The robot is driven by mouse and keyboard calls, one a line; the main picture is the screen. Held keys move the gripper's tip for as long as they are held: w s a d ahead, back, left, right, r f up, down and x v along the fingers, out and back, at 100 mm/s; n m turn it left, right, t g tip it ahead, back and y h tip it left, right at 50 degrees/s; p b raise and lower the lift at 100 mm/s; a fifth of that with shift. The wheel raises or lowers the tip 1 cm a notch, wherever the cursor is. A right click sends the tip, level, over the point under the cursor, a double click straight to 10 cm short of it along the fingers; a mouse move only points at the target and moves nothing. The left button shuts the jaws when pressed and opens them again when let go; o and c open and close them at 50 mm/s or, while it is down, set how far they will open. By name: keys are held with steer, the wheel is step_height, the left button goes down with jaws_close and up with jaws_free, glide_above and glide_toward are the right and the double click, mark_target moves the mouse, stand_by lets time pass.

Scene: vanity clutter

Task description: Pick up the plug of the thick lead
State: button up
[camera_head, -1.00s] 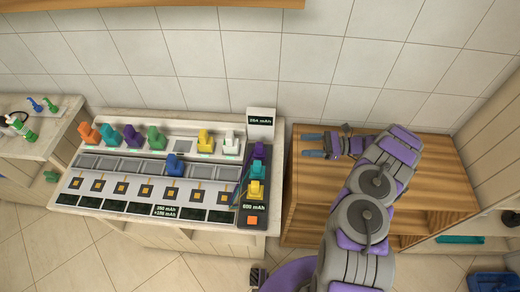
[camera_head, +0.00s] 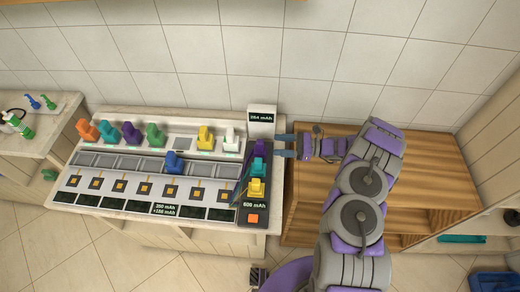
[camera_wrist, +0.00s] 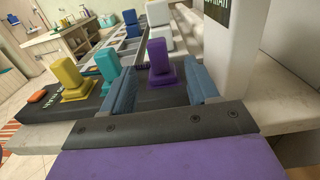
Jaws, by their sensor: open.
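My gripper (camera_head: 284,146) is open and empty at the right end of the device counter, its fingers pointing left. In the wrist view my gripper (camera_wrist: 162,82) has its two blue fingers apart, with a purple block (camera_wrist: 160,75) visible between them, apparently beyond the tips and not held. The same purple block (camera_head: 260,149) stands on the dark strip, with a teal block (camera_head: 258,170) and a yellow block (camera_head: 256,188) in front of it. A dark lead (camera_head: 14,113) shows on the far left counter by a green and white object (camera_head: 20,126). I cannot tell which plug belongs to a thick lead.
A white display post (camera_head: 262,121) stands just behind and left of my gripper. Several coloured blocks stand in the back row, and a blue block (camera_head: 174,164) sits in the grey slot row. The wooden shelf top (camera_head: 420,165) under my arm looks clear.

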mark_target(260, 147)
steer(key=shift+a+b, duration=0.8)
steer(key=shift+a, duration=2.05)
jaws_close()
